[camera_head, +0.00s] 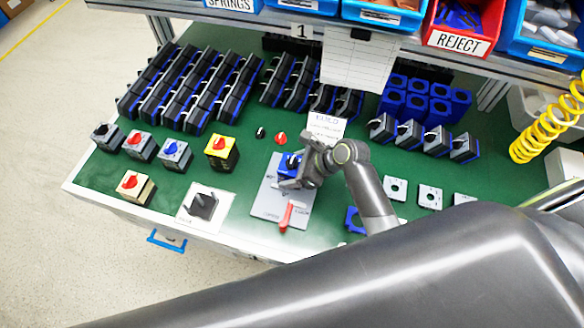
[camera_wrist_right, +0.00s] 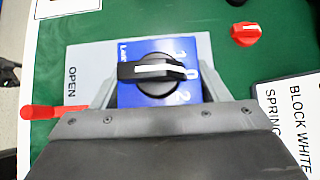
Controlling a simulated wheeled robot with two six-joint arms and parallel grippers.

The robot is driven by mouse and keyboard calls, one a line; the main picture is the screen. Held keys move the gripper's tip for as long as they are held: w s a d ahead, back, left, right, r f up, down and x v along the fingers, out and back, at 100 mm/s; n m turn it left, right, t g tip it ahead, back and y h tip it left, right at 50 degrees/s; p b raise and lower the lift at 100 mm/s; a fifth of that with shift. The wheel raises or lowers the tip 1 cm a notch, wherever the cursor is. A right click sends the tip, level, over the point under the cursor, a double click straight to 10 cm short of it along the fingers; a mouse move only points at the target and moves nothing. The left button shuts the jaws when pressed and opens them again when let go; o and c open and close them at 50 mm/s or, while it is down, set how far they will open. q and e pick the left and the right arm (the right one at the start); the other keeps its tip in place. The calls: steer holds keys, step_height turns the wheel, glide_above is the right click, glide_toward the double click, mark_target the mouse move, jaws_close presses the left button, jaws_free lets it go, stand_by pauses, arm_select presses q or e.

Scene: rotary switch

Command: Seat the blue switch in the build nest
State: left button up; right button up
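The blue switch (camera_head: 291,162) has a blue face plate and a black knob with a white mark. In the right wrist view the switch (camera_wrist_right: 190,50) lies between my right gripper's fingers (camera_wrist_right: 160,88), which appear flush against its two sides. The build nest (camera_head: 268,203) is a grey plate with a red lever (camera_head: 290,213); it also shows in the right wrist view (camera_wrist_right: 75,52), marked OPEN. My right gripper (camera_head: 290,174) is over the nest's far part. Whether the switch rests fully in the nest is hidden. My left gripper is not in view.
Several switches, including a yellow one (camera_head: 221,150), stand left of the nest. A white-based black switch (camera_head: 202,205) is close by. A red knob (camera_head: 280,137) and a label card (camera_head: 327,126) lie behind. White plates (camera_head: 396,187) lie to the right.

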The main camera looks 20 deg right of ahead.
steer(key=shift+o, duration=1)
steer(key=shift+r, duration=0.1)
steer(key=v, duration=1.2)
